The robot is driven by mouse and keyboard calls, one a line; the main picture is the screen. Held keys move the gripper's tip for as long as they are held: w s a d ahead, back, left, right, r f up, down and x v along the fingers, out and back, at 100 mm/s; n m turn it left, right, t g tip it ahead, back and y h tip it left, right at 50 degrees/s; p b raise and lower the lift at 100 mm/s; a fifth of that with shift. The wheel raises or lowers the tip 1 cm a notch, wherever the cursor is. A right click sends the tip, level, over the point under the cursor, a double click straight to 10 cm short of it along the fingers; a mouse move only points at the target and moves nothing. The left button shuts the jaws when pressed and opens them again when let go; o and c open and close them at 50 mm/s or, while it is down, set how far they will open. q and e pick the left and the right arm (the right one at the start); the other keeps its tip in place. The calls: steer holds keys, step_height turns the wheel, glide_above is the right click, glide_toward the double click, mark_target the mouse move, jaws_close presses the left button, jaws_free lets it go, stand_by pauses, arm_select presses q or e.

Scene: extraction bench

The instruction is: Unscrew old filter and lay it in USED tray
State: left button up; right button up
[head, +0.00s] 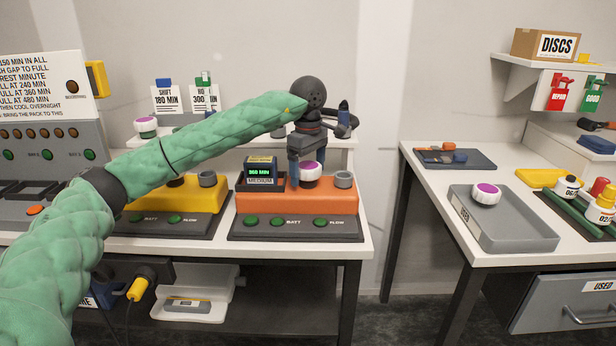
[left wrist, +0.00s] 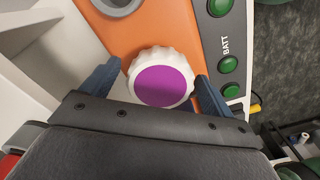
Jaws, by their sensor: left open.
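The filter (head: 310,173), a white ribbed cap with a purple top, sits on the orange unit (head: 280,201). It also shows in the left wrist view (left wrist: 163,82). My left gripper (head: 306,176) is over it and pointing down. In the left wrist view the fingers of that gripper (left wrist: 160,74) are open, one on each side of the cap; contact cannot be told. A grey tray (head: 530,240) on the right table holds another white cap with a purple top (head: 486,194); its front label is too small to read surely. My right gripper is not in view.
A yellow unit (head: 190,196) stands left of the orange one. A small display box (head: 261,171) stands on the orange unit beside the filter. A gap of floor separates the two tables. Bottles (head: 601,206) stand right of the grey tray. A drawer labelled USED (head: 560,303) is below.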

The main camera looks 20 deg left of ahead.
arm_select(q)
steer(key=m+b, duration=0.1)
steer(key=m, duration=0.4)
steer(key=shift+f, duration=0.1)
steer(key=shift+m+b, duration=0.45)
steer(key=shift+m, duration=0.85)
steer(key=c, duration=1.1)
steer(key=n, duration=1.3)
steer(key=shift+n+p, duration=0.4)
steer(key=n, duration=0.6)
steer(key=shift+r+n+p, duration=0.2)
steer(key=shift+n+p, duration=0.1)
steer(key=shift+p, duration=0.05)
steer(key=n, duration=0.3)
steer(key=shift+n, duration=0.4)
steer(key=shift+n+p, duration=0.4)
steer(key=shift+n, duration=1.3)
